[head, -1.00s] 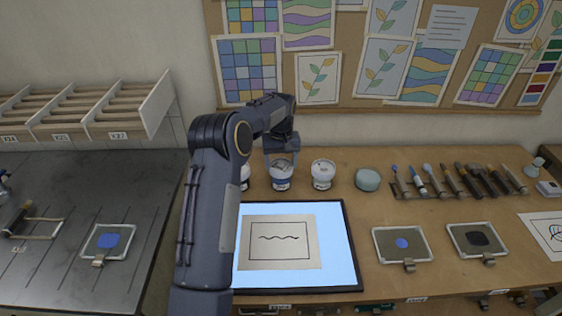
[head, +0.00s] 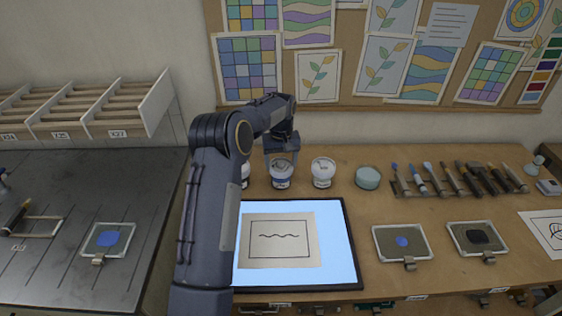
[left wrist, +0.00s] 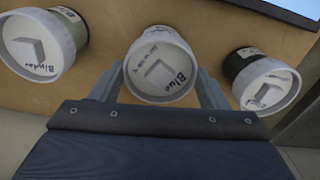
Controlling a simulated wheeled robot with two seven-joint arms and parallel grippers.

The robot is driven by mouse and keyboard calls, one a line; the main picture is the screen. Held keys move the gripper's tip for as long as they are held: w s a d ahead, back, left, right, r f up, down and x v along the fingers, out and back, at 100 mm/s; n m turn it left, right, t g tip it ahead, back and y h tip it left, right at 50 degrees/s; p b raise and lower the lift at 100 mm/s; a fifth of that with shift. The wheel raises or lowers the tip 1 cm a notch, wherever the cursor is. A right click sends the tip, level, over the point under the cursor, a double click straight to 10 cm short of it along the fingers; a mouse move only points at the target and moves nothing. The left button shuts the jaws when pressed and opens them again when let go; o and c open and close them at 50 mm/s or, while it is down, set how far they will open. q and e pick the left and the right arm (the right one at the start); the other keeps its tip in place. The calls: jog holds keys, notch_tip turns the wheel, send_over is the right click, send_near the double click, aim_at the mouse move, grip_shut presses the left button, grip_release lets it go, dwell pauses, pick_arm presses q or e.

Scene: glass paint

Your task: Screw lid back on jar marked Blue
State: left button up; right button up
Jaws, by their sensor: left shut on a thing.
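The white lid marked "Blue" (left wrist: 160,72) is between my left gripper's fingers (left wrist: 160,88) in the left wrist view. My left gripper (head: 281,160) is shut on this lid from above. In the head view, the lid sits at the top of the middle jar (head: 282,181), which stands upright on the wooden bench. The lid hides the jar's mouth and threads, so I cannot tell how tightly it sits. My right gripper is not in view.
A light panel (head: 345,270) with a drawing lies in front. A round pale green pot (head: 368,178) and several brushes (head: 460,178) are to the right.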

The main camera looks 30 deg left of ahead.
pick_arm(q)
jog(key=shift+f, duration=0.15)
dwell(0.7)
jog(key=shift+m, duration=0.9)
jog(key=m, duration=0.3)
jog(key=shift+f+p, duration=0.1)
jog(key=shift+p, duration=0.25)
jog(key=shift+m, duration=0.4)
jog(key=m, duration=0.2)
jog(key=shift+m+p, duration=0.3)
jog(key=shift+m, duration=1.1)
